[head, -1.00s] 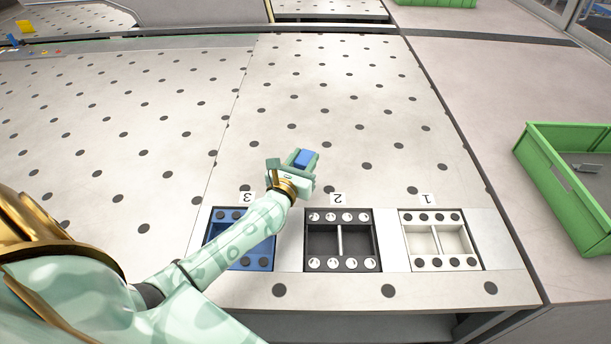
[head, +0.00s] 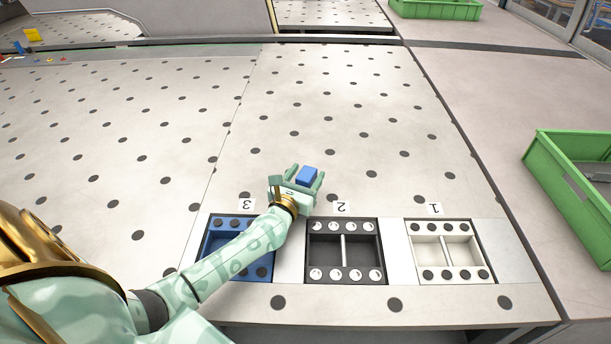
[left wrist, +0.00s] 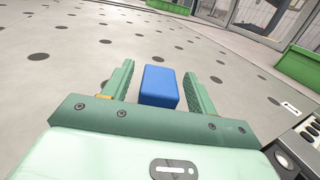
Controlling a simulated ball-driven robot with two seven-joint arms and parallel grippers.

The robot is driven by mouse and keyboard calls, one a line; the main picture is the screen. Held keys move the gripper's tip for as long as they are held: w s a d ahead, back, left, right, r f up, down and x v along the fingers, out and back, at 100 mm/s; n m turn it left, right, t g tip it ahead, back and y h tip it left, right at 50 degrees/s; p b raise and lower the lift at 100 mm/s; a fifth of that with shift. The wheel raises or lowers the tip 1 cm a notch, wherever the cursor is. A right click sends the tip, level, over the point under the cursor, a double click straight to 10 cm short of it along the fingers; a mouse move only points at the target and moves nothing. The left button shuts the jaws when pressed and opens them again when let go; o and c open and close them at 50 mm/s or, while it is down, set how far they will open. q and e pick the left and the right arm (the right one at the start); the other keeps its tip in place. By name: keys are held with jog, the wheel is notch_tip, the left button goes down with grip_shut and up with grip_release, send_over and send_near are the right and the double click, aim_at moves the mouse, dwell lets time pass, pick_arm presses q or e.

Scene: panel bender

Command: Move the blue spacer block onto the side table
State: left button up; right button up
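The blue spacer block (head: 306,176) is above or on the perforated table, beyond the tray slots; I cannot tell whether it touches the surface. My left gripper (head: 305,182) is around it, with its fingers pointing away from me. In the left wrist view the block (left wrist: 159,87) lies between the two open fingers of the gripper (left wrist: 160,88), with a gap on each side. The side table (head: 510,110) is the plain grey surface on the right. My right gripper is not in view.
A blue tray (head: 218,222), a black tray (head: 343,223) and a white tray (head: 444,226) sit in the table's near edge, labelled 3, 2 and 1. A green bin (head: 560,180) stands on the right surface, another green bin (head: 435,9) farther back. The perforated table beyond is clear.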

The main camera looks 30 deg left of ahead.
pick_arm(q)
jog(key=shift+r, duration=0.25)
jog(key=s, duration=0.4)
jog(key=s+d, duration=0.1)
jog(key=s, duration=0.3)
jog(key=s+d, duration=0.1)
jog(key=s, duration=0.3)
jog(key=shift+f+p, duration=0.1)
jog(key=shift+p, duration=0.25)
